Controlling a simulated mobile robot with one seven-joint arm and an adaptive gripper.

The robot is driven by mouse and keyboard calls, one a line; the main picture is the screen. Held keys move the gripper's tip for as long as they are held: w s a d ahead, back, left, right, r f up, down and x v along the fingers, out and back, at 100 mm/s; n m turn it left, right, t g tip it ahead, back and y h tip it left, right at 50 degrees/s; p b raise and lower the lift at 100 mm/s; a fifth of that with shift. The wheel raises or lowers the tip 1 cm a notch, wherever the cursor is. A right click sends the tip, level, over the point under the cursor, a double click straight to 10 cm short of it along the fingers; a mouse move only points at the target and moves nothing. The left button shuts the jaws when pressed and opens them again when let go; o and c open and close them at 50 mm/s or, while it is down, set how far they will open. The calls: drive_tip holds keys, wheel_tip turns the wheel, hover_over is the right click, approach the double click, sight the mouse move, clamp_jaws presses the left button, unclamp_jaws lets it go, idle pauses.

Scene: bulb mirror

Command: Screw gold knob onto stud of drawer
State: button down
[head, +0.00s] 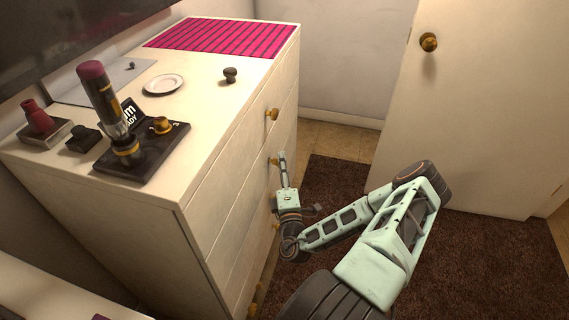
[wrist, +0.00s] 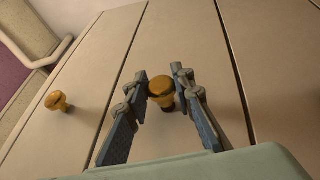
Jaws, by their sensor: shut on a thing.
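The gold knob (wrist: 162,88) is between the two fingertips of my gripper (wrist: 164,80) in the wrist view, in front of a cream drawer face (wrist: 185,35). In the head view the knob (head: 274,161) shows at the drawer front, just left of my gripper (head: 281,156). My gripper is shut on the knob. The stud is hidden behind the knob, so I cannot tell how far the knob is seated on it.
Another gold knob (wrist: 57,101) is on the neighbouring drawer; the head view shows more gold knobs (head: 272,114) along the dresser front. A black stand (head: 165,150) with a tool, a plate (head: 164,84) and a dark knob (head: 230,75) are on top. A door (head: 470,120) stands right.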

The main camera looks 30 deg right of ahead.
drive_tip(key=shift+w+a, duration=0.25)
drive_tip(key=c, duration=1.6)
unclamp_jaws()
drive_tip(key=v, duration=0.7)
drive_tip(key=shift+s+a, duration=0.15)
drive_tip(key=shift+s, duration=0.05)
